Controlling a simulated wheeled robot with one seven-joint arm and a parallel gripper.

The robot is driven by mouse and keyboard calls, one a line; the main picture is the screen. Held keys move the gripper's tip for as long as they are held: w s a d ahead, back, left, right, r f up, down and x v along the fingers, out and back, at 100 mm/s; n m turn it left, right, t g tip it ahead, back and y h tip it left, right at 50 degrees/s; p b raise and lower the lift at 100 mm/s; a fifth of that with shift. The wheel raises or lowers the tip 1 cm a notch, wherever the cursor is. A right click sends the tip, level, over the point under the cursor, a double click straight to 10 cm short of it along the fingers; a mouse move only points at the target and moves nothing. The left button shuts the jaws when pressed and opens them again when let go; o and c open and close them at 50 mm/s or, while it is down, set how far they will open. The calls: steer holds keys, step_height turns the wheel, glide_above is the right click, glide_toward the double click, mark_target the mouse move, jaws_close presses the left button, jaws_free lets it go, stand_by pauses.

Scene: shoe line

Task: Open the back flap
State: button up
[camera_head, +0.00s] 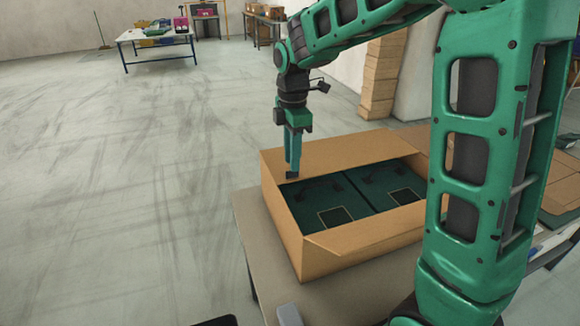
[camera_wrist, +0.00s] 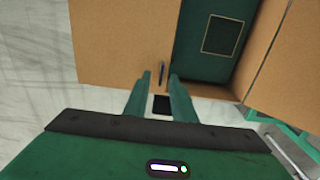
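An open cardboard box (camera_head: 290,228) stands on a table, with green shoe boxes (camera_head: 348,194) inside. The back flap (camera_head: 335,152) runs along the box's far side; its exact tilt is unclear. It fills the upper left of the wrist view (camera_wrist: 120,40). The front flap (camera_head: 368,232) lies along the near side, and also shows at the right in the wrist view (camera_wrist: 280,70). My gripper (camera_head: 292,174) points down at the back flap's left end. In the wrist view its fingertips (camera_wrist: 160,75) are apart by a narrow gap, with no cardboard visibly clamped between them.
The table (camera_head: 262,240) shows a bare strip left of the box. More cardboard (camera_head: 562,190) lies at the right. Stacked cartons (camera_head: 382,75) stand behind, against the wall. The floor at the left is clear up to a far table (camera_head: 155,37) with coloured items.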

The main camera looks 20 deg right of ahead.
mark_target(292, 177)
steer(key=shift+f, duration=1.6)
jaws_close()
steer(key=shift+r, duration=0.1)
